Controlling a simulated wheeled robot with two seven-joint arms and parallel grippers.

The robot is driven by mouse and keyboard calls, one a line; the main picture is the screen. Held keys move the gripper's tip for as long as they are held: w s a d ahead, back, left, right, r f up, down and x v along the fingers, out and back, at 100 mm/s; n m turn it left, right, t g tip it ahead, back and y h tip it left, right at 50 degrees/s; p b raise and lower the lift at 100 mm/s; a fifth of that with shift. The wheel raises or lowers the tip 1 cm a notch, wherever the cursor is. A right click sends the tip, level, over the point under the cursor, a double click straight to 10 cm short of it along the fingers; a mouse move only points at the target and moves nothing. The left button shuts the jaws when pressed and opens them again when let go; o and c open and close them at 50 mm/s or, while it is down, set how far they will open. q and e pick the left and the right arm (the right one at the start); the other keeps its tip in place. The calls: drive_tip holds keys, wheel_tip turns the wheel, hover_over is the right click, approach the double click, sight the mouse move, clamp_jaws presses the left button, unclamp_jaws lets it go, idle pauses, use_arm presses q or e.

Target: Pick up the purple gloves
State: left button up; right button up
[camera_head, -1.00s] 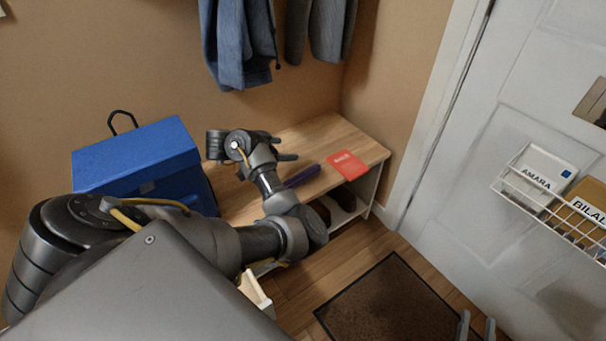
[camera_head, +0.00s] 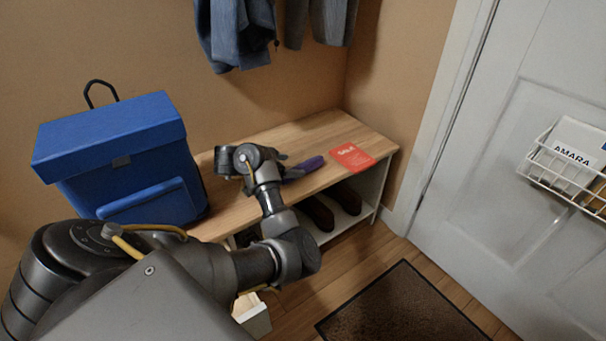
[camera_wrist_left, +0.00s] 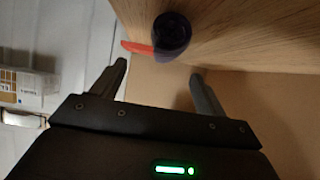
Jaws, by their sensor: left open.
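The purple gloves (camera_head: 306,167) lie as a narrow dark bundle on the wooden bench top, left of a red card. My left gripper (camera_head: 283,168) is low over the bench at the left end of the gloves, and its wrist partly hides that spot. In the left wrist view the gloves (camera_wrist_left: 172,36) show end-on as a rolled dark purple shape, just beyond the two spread fingertips (camera_wrist_left: 158,68). The left gripper is open with nothing between its fingers. My right gripper is not in view.
The red card (camera_head: 352,157) lies on the bench (camera_head: 330,131) near its right end. A blue box-like bag (camera_head: 115,150) stands at the bench's left. Dark shoes (camera_head: 345,198) sit on the shelf below. Clothes (camera_head: 235,35) hang above. A doormat (camera_head: 400,305) lies on the floor.

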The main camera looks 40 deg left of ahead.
sight(298, 167)
use_arm(q)
drive_tip(key=x, duration=0.1)
drive_tip(key=b+x, duration=0.1)
drive_tip(key=x, duration=0.1)
drive_tip(key=f+b+x, duration=0.1)
drive_tip(key=shift+a, duration=0.2)
drive_tip(key=shift+w+d+f, duration=0.1)
drive_tip(key=shift+w+d, duration=0.05)
drive_tip(key=shift+w, duration=0.2)
drive_tip(key=c, duration=1.1)
